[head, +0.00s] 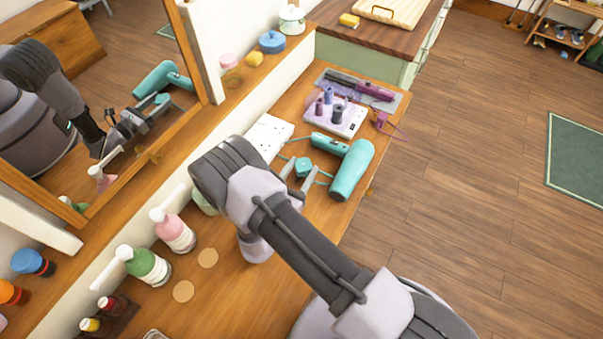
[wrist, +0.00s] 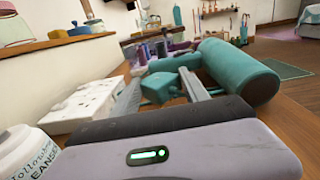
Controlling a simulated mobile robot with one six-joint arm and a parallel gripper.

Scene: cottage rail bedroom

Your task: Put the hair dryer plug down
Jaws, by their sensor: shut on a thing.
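The teal hair dryer plug (head: 304,167) is between the fingers of my gripper (head: 301,172), which is shut on it. In the wrist view the plug (wrist: 158,88) sits between the two grey fingertips. I cannot tell whether it touches the wooden counter (head: 323,207) or hangs just above it. The teal hair dryer (head: 352,170) lies on the counter just right of the plug, near the edge; its barrel (wrist: 240,72) fills the right of the wrist view. A thin teal cord shows around the plug.
A white socket strip (head: 268,136) lies left of the plug by the wall ledge. Beyond the dryer are a white holder (head: 335,118) with purple items and a grey mat with a styling tool (head: 360,87). Pump bottles (head: 174,231) stand nearer. A mirror (head: 110,90) rises at left.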

